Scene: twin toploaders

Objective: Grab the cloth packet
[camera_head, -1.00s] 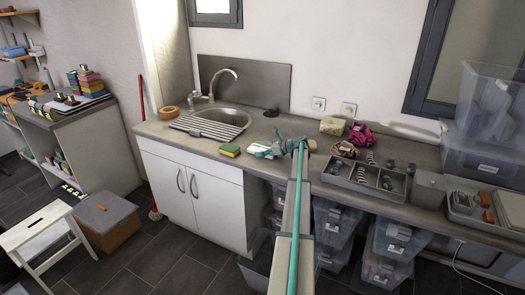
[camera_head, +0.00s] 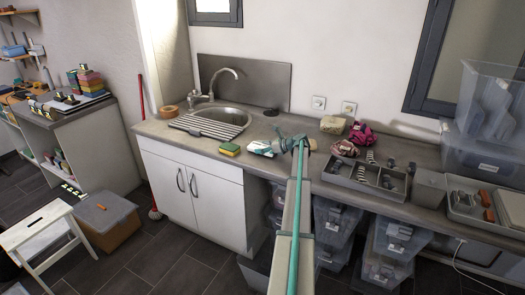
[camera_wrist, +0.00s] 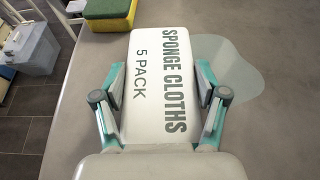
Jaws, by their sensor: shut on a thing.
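The cloth packet (camera_wrist: 155,85) is white, with "SPONGE CLOTHS 5 PACK" printed on it in the wrist view. It lies lengthwise between the fingers of my gripper (camera_wrist: 160,98), which are shut on its two sides. In the head view the packet (camera_head: 259,148) shows as a small white shape on the counter, just left of my gripper (camera_head: 279,146). My arm hides part of that spot. Whether the packet touches the counter or is just above it, I cannot tell.
A yellow and green sponge (camera_head: 230,149) lies left of the packet on the counter (camera_head: 210,148). The sink (camera_head: 222,118) is behind it. A clear patch (camera_wrist: 230,68) lies beside the packet.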

